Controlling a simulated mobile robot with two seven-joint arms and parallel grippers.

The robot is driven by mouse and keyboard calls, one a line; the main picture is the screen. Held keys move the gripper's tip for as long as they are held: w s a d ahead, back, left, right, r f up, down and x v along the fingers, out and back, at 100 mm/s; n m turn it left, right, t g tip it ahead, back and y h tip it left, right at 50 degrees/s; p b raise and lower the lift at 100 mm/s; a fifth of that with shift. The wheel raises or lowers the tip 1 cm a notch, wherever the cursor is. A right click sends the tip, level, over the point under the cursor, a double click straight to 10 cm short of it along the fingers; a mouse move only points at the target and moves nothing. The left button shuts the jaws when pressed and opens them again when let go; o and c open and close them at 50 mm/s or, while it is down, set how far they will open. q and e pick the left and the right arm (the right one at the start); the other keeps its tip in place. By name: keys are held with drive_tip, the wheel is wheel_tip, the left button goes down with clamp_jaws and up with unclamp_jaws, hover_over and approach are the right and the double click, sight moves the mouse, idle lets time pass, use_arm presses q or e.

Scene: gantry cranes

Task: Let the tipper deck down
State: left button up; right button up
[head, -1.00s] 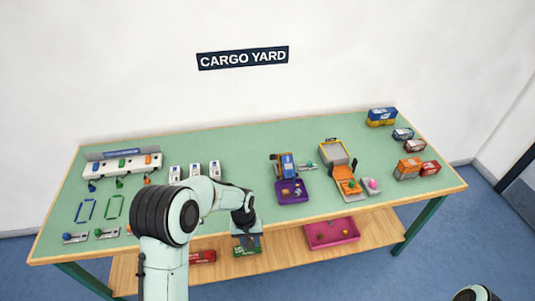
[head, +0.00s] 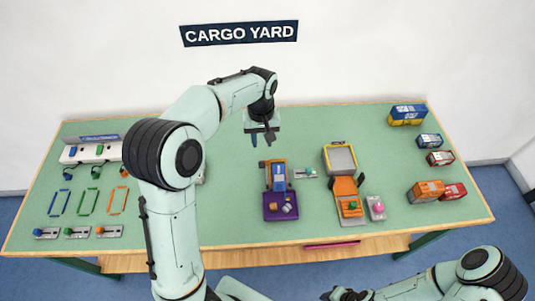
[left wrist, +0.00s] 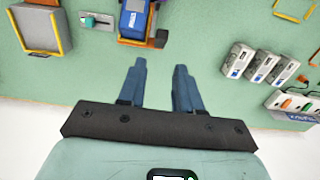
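The purple truck (head: 280,207) stands near the middle of the table. Behind its cab is an orange deck (head: 266,178) bearing a blue container (head: 279,176); I cannot tell how far it is tilted. A small lever plate with a green knob (head: 306,173) sits right of this deck. In the left wrist view, the blue container (left wrist: 133,17) and the green knob (left wrist: 88,21) show at the top. My left gripper (head: 262,139) is open and empty, above the table behind the truck. My right gripper (head: 345,293) is at the bottom edge, its fingers unclear.
An orange truck with a grey bed (head: 341,158) and a pink-knobbed box (head: 376,207) stand to the right. Several containers (head: 426,191) are at the far right. White boxes (left wrist: 263,67) stand left of the truck. Coloured frames (head: 89,202) and levers (head: 77,232) lie at the left.

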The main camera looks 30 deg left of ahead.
sight(262, 163)
use_arm(q)
drive_tip(key=f, duration=1.2)
drive_tip(key=shift+s+f+b, duration=0.25)
drive_tip(key=shift+f+b, duration=0.1)
drive_tip(key=shift+f, duration=0.05)
